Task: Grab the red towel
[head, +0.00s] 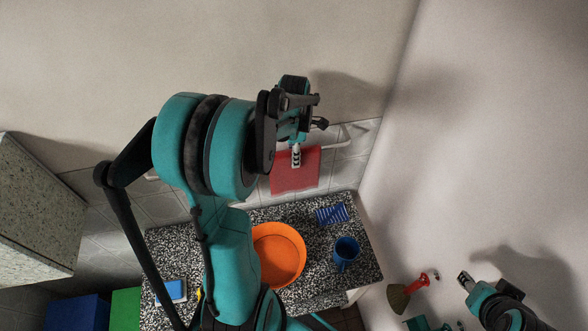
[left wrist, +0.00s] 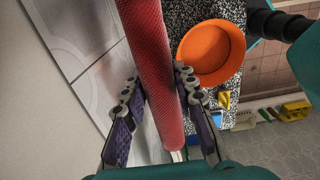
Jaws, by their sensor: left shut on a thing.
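The red towel (head: 294,180) hangs against the tiled wall above the back of the counter. In the left wrist view the towel (left wrist: 152,60) shows edge-on as a long red strip running between my two fingers. My left gripper (head: 296,155) is at the towel's upper part, shut on it; in the left wrist view its fingers (left wrist: 158,88) lie on either side of the cloth. My right gripper (head: 464,281) is low at the right, away from the towel; whether it is open is too small to tell.
A white rail (head: 345,138) is on the wall beside the towel. The speckled counter (head: 318,288) holds an orange bowl (head: 284,256), a blue cup (head: 346,252) and a blue striped item (head: 332,214). A speckled cabinet (head: 35,215) stands at left. A red-handled brush (head: 400,298) is near the right wall.

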